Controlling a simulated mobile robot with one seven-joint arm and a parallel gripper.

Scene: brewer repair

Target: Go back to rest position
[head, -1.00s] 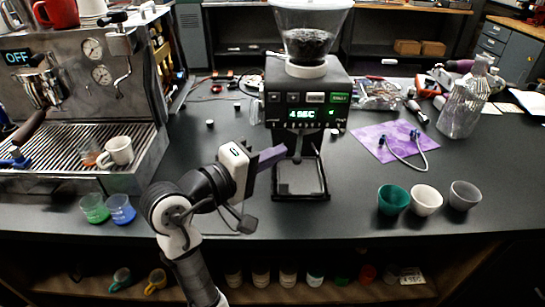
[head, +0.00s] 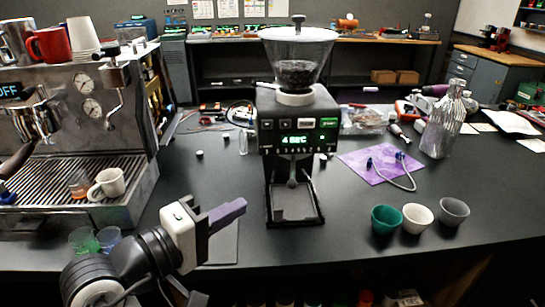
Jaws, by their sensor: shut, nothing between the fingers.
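My gripper (head: 228,213) is in front of the counter (head: 350,235), left of the coffee grinder. Its purple-grey fingers point right and slightly up, close together, with nothing between them. The black coffee grinder (head: 297,137) stands upright with beans in its clear hopper and a lit green display; its bottom shelf looks empty. The gripper is apart from the grinder. My arm covers part of the counter's front edge at the lower left.
The espresso machine (head: 75,125) stands at left with a white mug (head: 107,184) on its tray. Green (head: 386,219), white (head: 417,218) and grey (head: 453,211) cups stand at right. A purple cloth (head: 380,166) holds a cable. A foil-like bottle (head: 442,122) stands behind.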

